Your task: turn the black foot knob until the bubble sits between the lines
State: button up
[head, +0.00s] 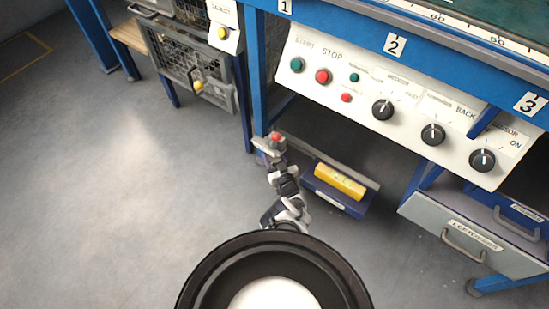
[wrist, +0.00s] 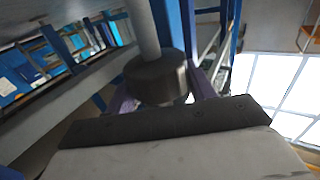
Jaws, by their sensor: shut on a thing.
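The black foot knob (wrist: 157,80) shows in the wrist view as a dark, thick disc under a grey rod. My gripper (wrist: 163,95) is shut on the knob, with one finger on each side of it. In the head view my gripper (head: 270,144) is low down at the foot of the blue frame's left leg. The knob is hidden there behind my wrist. I can make out no bubble or lines in either view.
A yellow block (head: 340,181) sits on a low blue tray (head: 327,200) right of my arm. A control panel (head: 393,112) with knobs and buttons hangs above. A grey drawer (head: 470,240) is at the right. The floor (head: 110,190) at the left is clear.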

jog(key=shift+w+r+y, duration=0.1)
jog(key=shift+y, duration=0.2)
jog(key=shift+a, duration=0.1)
jog(key=o, duration=1)
jog(key=shift+h+p, duration=0.35)
jog(key=shift+h, duration=0.25)
